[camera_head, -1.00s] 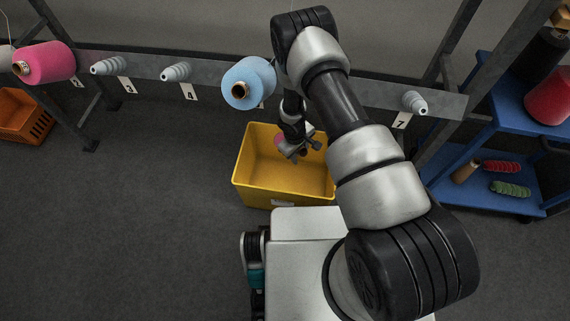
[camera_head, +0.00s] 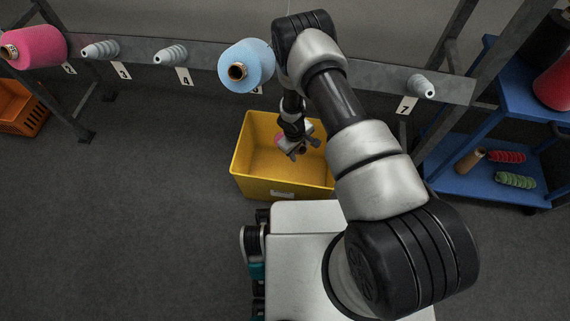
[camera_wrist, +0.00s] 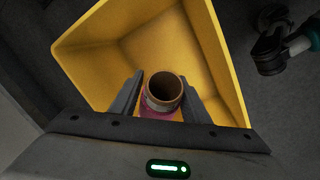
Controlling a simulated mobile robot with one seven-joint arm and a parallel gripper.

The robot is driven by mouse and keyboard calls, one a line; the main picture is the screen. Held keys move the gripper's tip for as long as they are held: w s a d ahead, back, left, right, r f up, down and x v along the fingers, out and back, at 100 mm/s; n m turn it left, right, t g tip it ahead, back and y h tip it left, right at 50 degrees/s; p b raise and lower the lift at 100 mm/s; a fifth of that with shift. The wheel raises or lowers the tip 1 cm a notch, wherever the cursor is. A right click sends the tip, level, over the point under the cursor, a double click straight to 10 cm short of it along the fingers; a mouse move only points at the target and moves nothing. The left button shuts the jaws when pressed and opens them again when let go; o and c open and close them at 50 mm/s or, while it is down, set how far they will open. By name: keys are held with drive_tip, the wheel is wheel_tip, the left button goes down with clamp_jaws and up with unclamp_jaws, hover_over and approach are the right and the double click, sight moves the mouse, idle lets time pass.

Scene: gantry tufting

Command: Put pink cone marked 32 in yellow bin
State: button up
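The yellow bin (camera_head: 258,187) stands open on the floor in front of my base; it fills much of the wrist view (camera_wrist: 85,62). My gripper (camera_head: 298,148) points down over the bin's opening. In the wrist view my gripper (camera_wrist: 163,84) has its two dark fingers on either side of a pink cone (camera_wrist: 158,114), closed on it, with its brown tube end facing the camera. In the head view a bit of this pink cone (camera_head: 280,138) shows beside the fingers, within the bin's outline. Its number mark is hidden.
A rail (camera_head: 215,65) behind the bin carries a blue cone (camera_head: 250,62), another pink cone (camera_head: 40,46) and several bare grey pegs. A blue shelf (camera_head: 470,185) stands at right, an orange crate (camera_head: 22,110) at left. The floor at left is clear.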

drive_tip(key=shift+o, duration=1.3)
wheel_tip(320, 180, up, 17)
drive_tip(key=s+a+p, duration=0.2)
drive_tip(key=p, duration=0.3)
drive_tip(key=shift+s+a, duration=0.1)
